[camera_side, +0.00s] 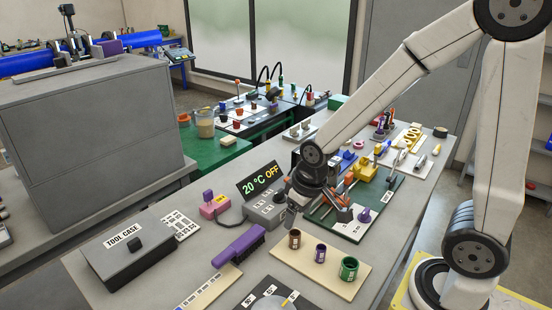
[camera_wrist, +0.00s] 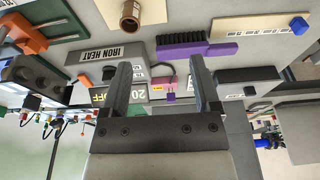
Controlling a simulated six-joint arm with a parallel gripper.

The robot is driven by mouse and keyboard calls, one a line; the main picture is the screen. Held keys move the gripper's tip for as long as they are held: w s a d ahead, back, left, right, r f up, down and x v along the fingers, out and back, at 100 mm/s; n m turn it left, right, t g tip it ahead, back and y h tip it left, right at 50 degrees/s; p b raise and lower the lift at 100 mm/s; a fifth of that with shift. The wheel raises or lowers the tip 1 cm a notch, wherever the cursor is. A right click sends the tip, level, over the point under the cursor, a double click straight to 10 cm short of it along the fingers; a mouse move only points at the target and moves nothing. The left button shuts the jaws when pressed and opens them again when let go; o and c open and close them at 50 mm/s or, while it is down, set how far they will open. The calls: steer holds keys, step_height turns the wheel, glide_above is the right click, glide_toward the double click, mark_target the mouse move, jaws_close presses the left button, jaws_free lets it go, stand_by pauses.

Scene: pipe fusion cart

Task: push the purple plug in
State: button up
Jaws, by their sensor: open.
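The purple plug (camera_side: 208,195) stands upright at the pink socket block (camera_side: 214,208), left of the display box. I cannot tell how deep it sits. In the wrist view the plug (camera_wrist: 171,97) and the pink block (camera_wrist: 167,81) appear between my fingers, further off. My gripper (camera_side: 316,210) is open and empty, right of the plug and apart from it, beside the display box. In the wrist view my gripper (camera_wrist: 163,68) shows two spread fingers with nothing held.
The IRON HEAT box (camera_side: 264,210) with a display (camera_side: 260,181) reading 20 °C OFF stands between gripper and plug; a dark cable runs to the pink block. A purple brush (camera_side: 238,246), a grey tool case (camera_side: 127,252) and a board with several cups (camera_side: 300,268) lie nearby.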

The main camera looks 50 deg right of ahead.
steer(key=w+r+g, duration=0.1)
steer(key=w+r, duration=0.1)
steer(key=w, duration=1.6)
steer(key=g, duration=0.1)
glide_above(208, 191)
steer(key=shift+a+f, duration=0.1)
steer(key=shift+f, duration=1.65)
steer(key=shift+f, duration=0.1)
steer(key=shift+f, duration=3.8)
steer(key=shift+c, duration=0.2)
jaws_close()
